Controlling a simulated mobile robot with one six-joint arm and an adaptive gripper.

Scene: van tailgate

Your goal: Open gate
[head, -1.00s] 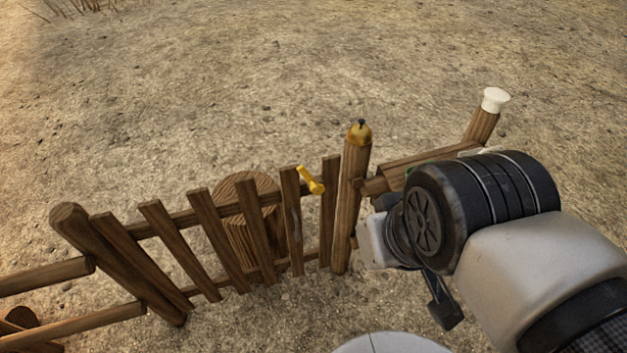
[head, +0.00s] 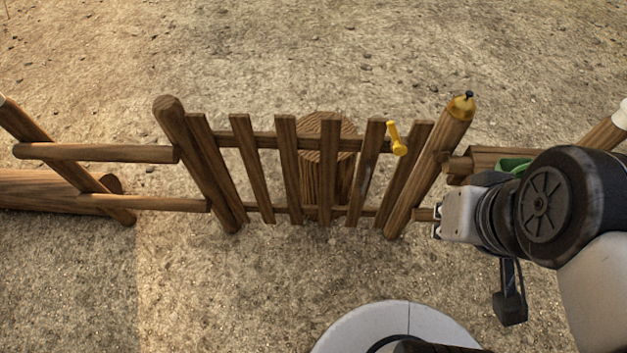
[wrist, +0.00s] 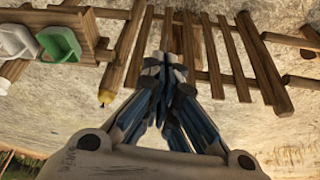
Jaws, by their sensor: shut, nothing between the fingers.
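The wooden picket gate (head: 288,160) stands between two round posts in the head view and looks closed. A yellow handle (head: 397,138) sits near its top right. The right post (head: 430,170) has a yellow cap with a dark knob. The gate also shows in the wrist view (wrist: 237,62), upside down. My gripper (wrist: 165,75) is shut and empty in the wrist view, with the gate behind its fingers. In the head view my arm is at the right, beside the right post and apart from the handle; the fingers are hard to make out there.
A wooden stump (head: 327,140) stands just behind the gate. Rail fence (head: 110,153) runs left, with a log behind it. A wooden trough or shelf with a green scoop-like container (head: 513,164) is right of the post. Bare ground lies beyond.

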